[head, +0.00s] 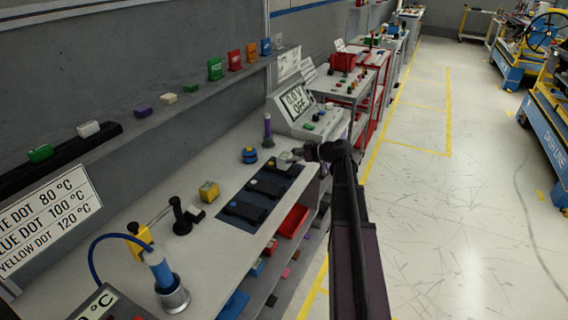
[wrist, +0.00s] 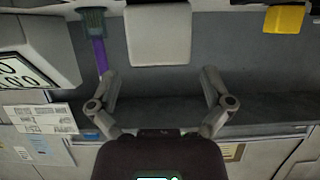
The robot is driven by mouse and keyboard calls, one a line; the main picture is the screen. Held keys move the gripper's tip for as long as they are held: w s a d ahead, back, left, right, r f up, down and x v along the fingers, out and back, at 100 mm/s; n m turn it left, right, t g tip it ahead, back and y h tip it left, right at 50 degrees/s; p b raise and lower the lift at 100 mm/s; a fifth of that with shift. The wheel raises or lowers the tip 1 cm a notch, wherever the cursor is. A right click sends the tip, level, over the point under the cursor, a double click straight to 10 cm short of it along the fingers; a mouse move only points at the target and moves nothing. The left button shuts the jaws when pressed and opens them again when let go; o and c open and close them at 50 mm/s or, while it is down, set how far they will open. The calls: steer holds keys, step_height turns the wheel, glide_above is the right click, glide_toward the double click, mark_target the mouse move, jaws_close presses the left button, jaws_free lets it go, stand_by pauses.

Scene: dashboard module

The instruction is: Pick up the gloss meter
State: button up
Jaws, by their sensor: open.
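A light grey, rounded block (wrist: 158,34), which looks like the gloss meter, lies straight ahead of my gripper in the wrist view, near the top middle. In the head view the pale block (head: 286,157) is at the far end of the dark mat on the bench, partly hidden by my gripper (head: 298,154). In the wrist view my gripper (wrist: 158,82) is open, with its two fingers spread wider than the block. The fingertips appear just short of the block, with nothing between them.
A purple-handled tool (wrist: 98,52) stands left of the block. A display unit (head: 297,108) stands beyond. The aisle floor is clear.

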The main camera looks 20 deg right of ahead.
mark_target(287, 155)
steer(key=shift+b+x, duration=0.6)
steer(key=shift+x, duration=1.3)
steer(key=shift+s, duration=0.1)
steer(key=c, duration=1.1)
steer(key=shift+r, duration=0.1)
step_height(287, 155, up, 4)
steer(key=p, duration=0.4)
steer(key=shift+f, duration=0.2)
steer(key=s+d, duration=0.2)
steer(key=s, duration=0.5)
steer(key=s+d+r+p, duration=0.1)
steer(key=s+d, duration=0.2)
steer(key=s, duration=0.5)
steer(key=shift+d, duration=0.25)
